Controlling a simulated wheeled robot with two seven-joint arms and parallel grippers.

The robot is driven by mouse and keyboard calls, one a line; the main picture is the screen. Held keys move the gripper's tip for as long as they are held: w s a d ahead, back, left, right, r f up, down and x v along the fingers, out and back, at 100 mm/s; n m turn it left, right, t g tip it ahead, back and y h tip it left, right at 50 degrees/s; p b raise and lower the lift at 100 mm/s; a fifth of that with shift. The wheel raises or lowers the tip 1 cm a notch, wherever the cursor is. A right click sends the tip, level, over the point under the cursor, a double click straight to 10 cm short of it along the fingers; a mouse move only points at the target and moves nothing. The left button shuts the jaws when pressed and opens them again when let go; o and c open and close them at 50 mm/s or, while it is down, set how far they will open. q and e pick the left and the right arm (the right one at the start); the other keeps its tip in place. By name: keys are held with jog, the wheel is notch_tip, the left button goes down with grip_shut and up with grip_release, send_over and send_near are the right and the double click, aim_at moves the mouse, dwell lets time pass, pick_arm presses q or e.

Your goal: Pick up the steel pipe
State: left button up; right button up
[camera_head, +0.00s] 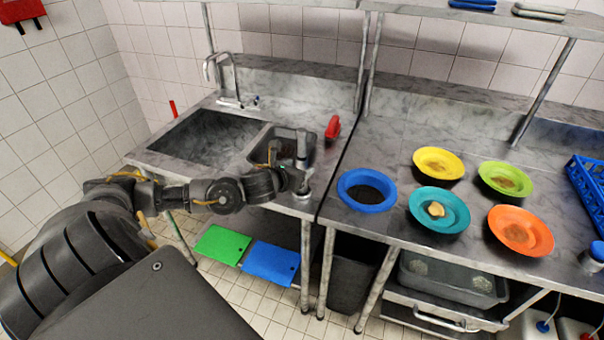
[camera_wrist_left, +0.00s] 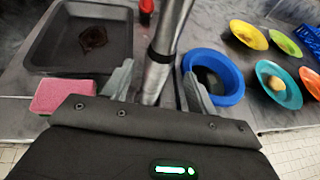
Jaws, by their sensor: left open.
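The steel pipe (camera_head: 302,146) stands upright near the front edge of the steel counter, right of the sink. In the left wrist view the pipe (camera_wrist_left: 169,50) is a shiny grey cylinder with a dark band. My left gripper (camera_head: 293,181) is at the lower part of the pipe. In the left wrist view the left gripper (camera_wrist_left: 158,72) is open, with one finger on each side of the pipe. Gaps show between the fingers and the pipe. The pipe's lower end is hidden behind the gripper body. My right gripper is out of view.
A blue bowl (camera_wrist_left: 229,74) is close to the right finger. Several coloured plates, including a teal one (camera_head: 452,222), stand farther right.

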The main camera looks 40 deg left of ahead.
aim_at(304, 163)
pick_arm(q)
jog(key=shift+w, duration=0.15)
jog(key=p+x, duration=0.3)
jog(key=x, duration=0.1)
jog(key=shift+w+a, duration=0.15)
jog(key=shift+a, duration=0.05)
jog(key=shift+w+f, duration=0.15)
jog(key=shift+w, duration=0.1)
jog(key=c, duration=1.2)
